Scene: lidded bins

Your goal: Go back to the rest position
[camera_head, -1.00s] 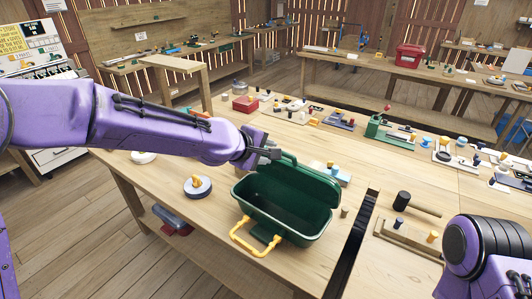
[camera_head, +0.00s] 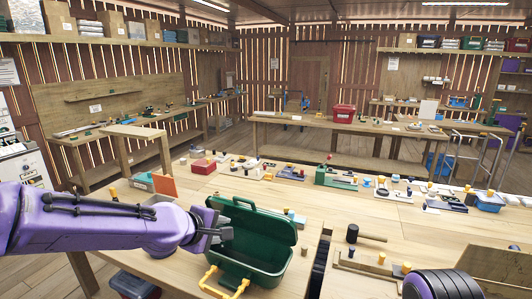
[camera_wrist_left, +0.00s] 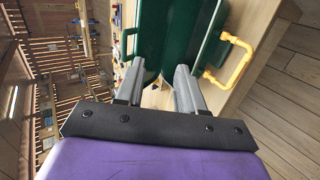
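A dark green box (camera_head: 243,262) with a yellow front handle stands on the wooden workbench, its lid (camera_head: 262,221) tipped up at the back and its inside visible and empty. My left gripper (camera_head: 222,235) is at the box's left side, close to the rim. In the left wrist view the two grey fingers (camera_wrist_left: 160,85) are apart with nothing between them, and the box (camera_wrist_left: 165,30) is just ahead; I cannot tell whether they touch it. My right arm shows only as a dark, purple-edged part at the lower right of the head view; its gripper is out of view.
A mallet (camera_head: 362,235) and a wooden block with pegs (camera_head: 368,263) lie right of the box, beyond a dark gap in the bench. Several small parts line the bench's back. A red box (camera_head: 344,113) stands on a farther table.

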